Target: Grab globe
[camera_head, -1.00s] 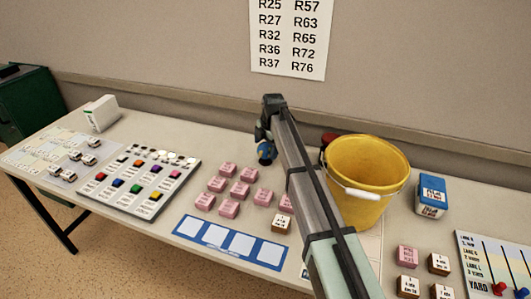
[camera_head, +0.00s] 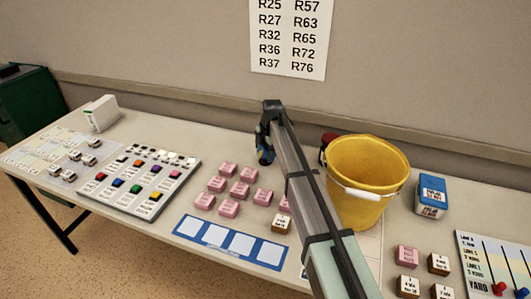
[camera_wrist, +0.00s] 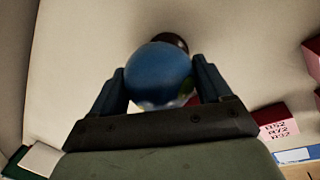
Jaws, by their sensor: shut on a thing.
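The globe (camera_wrist: 160,74) is a blue ball with some green and white low on it, and a dark round part shows behind its top edge. In the wrist view it sits between the two fingers of my gripper (camera_wrist: 163,88), which is shut on it. In the head view my gripper (camera_head: 265,152) is near the back of the table, left of the yellow bucket. There the globe is mostly hidden by my gripper, and I cannot tell whether it is clear of the table.
A yellow bucket (camera_head: 368,170) with a white handle grip stands right of my arm. Several pink blocks (camera_head: 239,189) lie in front of my gripper. A button panel (camera_head: 140,185) is to the left, a blue box (camera_head: 431,195) to the right. The wall is close behind.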

